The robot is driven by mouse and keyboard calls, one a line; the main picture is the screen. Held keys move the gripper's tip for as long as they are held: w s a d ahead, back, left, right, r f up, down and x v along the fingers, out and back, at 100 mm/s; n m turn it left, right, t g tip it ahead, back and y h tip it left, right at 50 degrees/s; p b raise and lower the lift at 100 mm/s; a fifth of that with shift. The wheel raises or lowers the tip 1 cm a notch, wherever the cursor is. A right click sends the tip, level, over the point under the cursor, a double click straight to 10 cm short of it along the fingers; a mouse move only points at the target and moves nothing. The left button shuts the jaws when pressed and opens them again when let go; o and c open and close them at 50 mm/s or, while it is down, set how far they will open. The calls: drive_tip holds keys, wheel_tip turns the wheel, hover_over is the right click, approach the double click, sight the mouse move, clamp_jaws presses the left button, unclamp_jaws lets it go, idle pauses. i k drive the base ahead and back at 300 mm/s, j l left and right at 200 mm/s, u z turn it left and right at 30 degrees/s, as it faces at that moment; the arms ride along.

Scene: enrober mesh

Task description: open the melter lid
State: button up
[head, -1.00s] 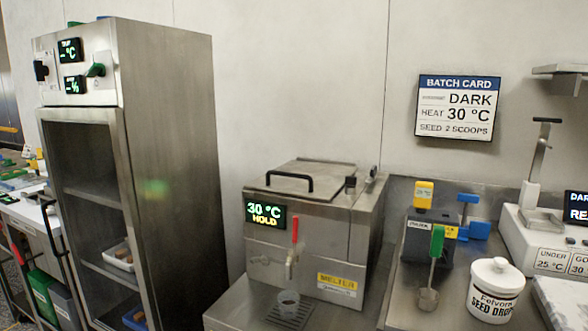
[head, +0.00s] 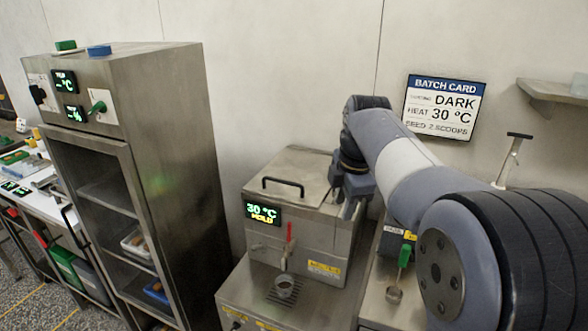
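The melter (head: 300,235) is a steel box on the counter, its green display (head: 263,213) reading 30 °C HOLD. Its flat steel lid (head: 305,170) lies shut on top, with a black bar handle (head: 283,184) near the front left edge. My gripper (head: 345,208) points down at the melter's right end, to the right of the handle and apart from it. Its fingers are small and dark here, so I cannot tell if they are open or touch anything. My gripper and arm hide the melter's right rear top.
A tall steel cabinet (head: 175,150) stands left of the melter. A green-handled scoop (head: 403,255) stands to the right. A batch card (head: 443,106) hangs on the wall.

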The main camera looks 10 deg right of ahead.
sight(295, 176)
drive_tip(key=i+j+z, duration=0.1)
drive_tip(key=z, duration=0.25)
drive_tip(key=j+z, duration=0.35)
drive_tip(key=i+j+z, duration=0.1)
drive_tip(key=j+z, duration=0.55)
drive_tip(key=j, duration=1.7)
